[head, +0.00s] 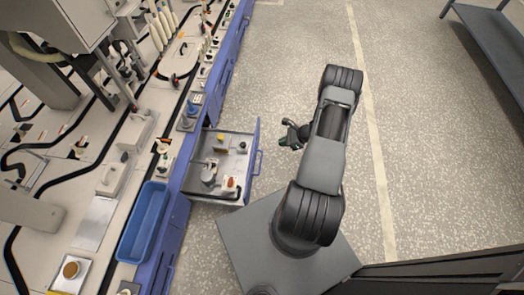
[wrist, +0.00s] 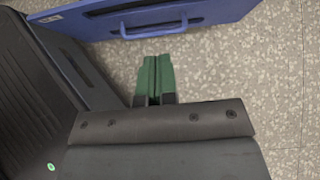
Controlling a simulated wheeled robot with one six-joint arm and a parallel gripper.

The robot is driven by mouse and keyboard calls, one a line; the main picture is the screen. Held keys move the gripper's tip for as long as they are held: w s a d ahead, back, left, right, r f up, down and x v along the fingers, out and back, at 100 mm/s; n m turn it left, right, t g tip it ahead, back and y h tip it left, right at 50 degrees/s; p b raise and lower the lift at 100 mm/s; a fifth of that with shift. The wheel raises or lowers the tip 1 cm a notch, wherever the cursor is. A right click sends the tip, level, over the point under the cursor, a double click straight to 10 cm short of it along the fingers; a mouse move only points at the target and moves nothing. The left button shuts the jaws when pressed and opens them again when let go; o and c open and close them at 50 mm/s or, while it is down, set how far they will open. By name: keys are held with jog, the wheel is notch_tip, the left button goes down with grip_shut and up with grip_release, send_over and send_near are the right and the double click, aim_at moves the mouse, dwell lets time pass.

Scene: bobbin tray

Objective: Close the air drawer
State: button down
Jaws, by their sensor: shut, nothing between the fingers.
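The open drawer (head: 247,191) sticks out from the blue-fronted bench on its right side, with grey inner walls and several small fittings inside. Its blue front carries a bar handle (head: 258,163). The wrist view shows the drawer front (wrist: 225,14) across the top, with its handle (wrist: 155,29) near the middle. My gripper (head: 287,142) is to the right of the drawer front, apart from it. In the wrist view its green fingers (wrist: 154,75) are together and empty, below the handle with floor showing between. Any drawer label is too small to read.
The bench (head: 105,150) on the left holds tracks, fittings and a blue bin (head: 143,222). Speckled floor (head: 300,40) is clear behind and right of my arm. A grey table (head: 490,45) stands at the top right.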

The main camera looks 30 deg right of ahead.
jog(key=b+x, duration=0.3)
jog(key=x, duration=0.9)
jog(key=shift+w+a+r, duration=0.1)
jog(key=shift+w+a, duration=0.1)
jog(key=shift+a, duration=0.15)
jog(key=shift+w+a+r, duration=0.1)
jog(key=shift+w+a, duration=0.3)
jog(key=shift+a, duration=0.2)
jog(key=shift+b, duration=0.3)
